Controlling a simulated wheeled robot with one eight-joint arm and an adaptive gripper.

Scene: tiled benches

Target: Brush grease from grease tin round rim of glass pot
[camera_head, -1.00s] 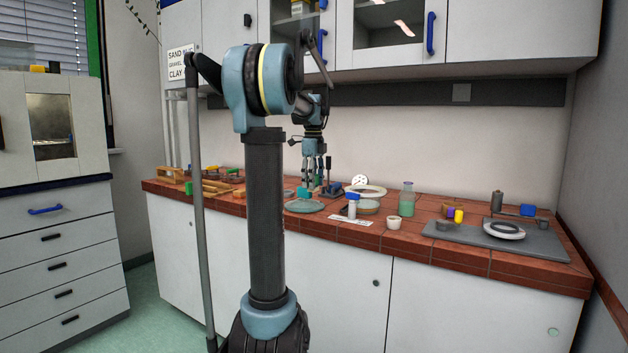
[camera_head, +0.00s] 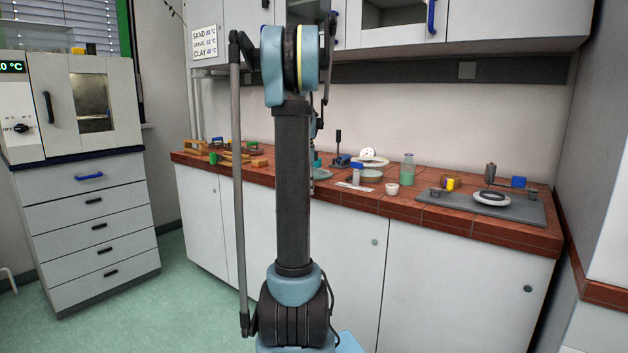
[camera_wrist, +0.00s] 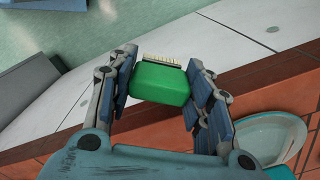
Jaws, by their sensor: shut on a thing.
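My gripper (camera_wrist: 163,82) is shut on a green block-shaped brush (camera_wrist: 160,84) with a row of pale bristles at its far end. The brush is over the bench's front edge in the wrist view. In the head view my arm column hides the gripper. A greenish clear glass vessel (camera_head: 408,170) stands upright on the bench; it may be the glass pot. I cannot tell for sure which item is the grease tin; a small white cup (camera_head: 392,188) stands in front of the glass.
The red tiled bench (camera_head: 400,206) carries a grey board (camera_head: 515,212) with a white ring (camera_head: 491,198) at right, and wooden items (camera_head: 236,157) at left. White cupboards hang above. The green floor (camera_head: 190,285) in front is clear at left.

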